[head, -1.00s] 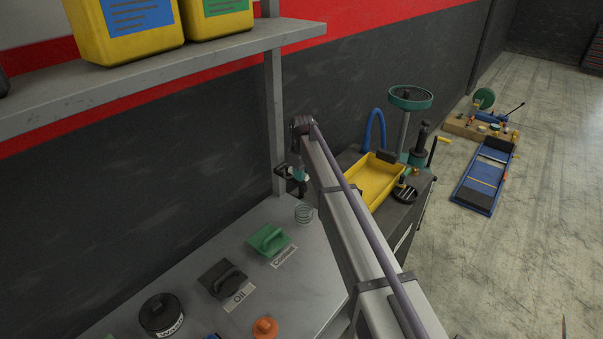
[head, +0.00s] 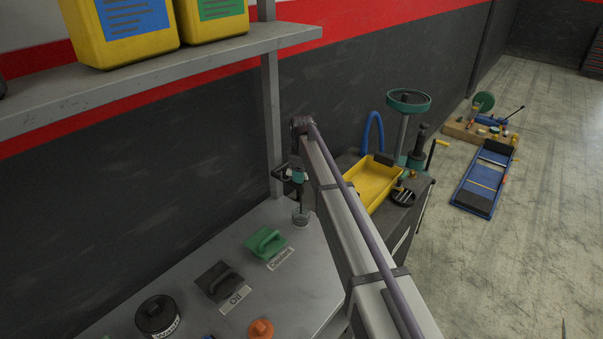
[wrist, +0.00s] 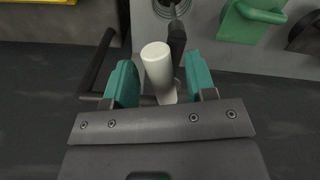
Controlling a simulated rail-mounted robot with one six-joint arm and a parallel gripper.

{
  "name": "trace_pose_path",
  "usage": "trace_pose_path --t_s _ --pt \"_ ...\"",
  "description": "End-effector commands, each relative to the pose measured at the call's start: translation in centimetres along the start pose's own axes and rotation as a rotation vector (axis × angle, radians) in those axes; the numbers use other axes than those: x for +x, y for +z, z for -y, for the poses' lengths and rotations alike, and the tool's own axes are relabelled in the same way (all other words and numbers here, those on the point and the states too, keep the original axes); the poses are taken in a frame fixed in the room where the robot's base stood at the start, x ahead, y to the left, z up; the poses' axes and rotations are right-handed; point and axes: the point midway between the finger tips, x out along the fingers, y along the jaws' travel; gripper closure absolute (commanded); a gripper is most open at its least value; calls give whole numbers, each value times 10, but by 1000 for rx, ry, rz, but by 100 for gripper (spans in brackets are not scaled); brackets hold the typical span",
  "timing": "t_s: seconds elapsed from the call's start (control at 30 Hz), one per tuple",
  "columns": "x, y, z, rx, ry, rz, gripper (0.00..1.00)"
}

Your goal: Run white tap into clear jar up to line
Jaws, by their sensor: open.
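The white tap (wrist: 157,65) shows in the wrist view as a white cylinder between the teal fingers of my gripper (wrist: 160,85). The fingers are open, with a gap on each side of it. A dark spout (wrist: 176,42) stands beside it. The clear jar (head: 301,220) stands on the bench below my gripper (head: 297,174) in the head view, and its rim is partly cut off at the top of the wrist view (wrist: 166,12). A thin dark streak, which looks like liquid, runs down into the jar. The fill line and level are too small to tell.
A green handled lid (head: 267,243), a black lid by an "Oil" label (head: 219,281), a black waste container (head: 157,315) and an orange piece (head: 261,329) are on the bench. A shelf (head: 150,70) with yellow canisters hangs above. A yellow tray (head: 371,185) is at right.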

Motion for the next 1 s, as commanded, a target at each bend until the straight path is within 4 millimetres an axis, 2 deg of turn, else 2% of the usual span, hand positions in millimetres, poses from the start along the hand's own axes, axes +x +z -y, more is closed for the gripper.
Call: trace_pose_path --t_s 0.17,0.27,0.37,0.6,0.7,0.8,1.0 --pt "-1 0 0 0 0 0 49" --pt "-10 0 0 0 0 0 49" --pt "-27 0 0 0 0 0 49" --pt "-88 0 0 0 0 0 49" --pt "-105 0 0 0 0 0 49" --pt "-111 0 0 0 0 0 49" --pt "-108 0 0 0 0 0 49"
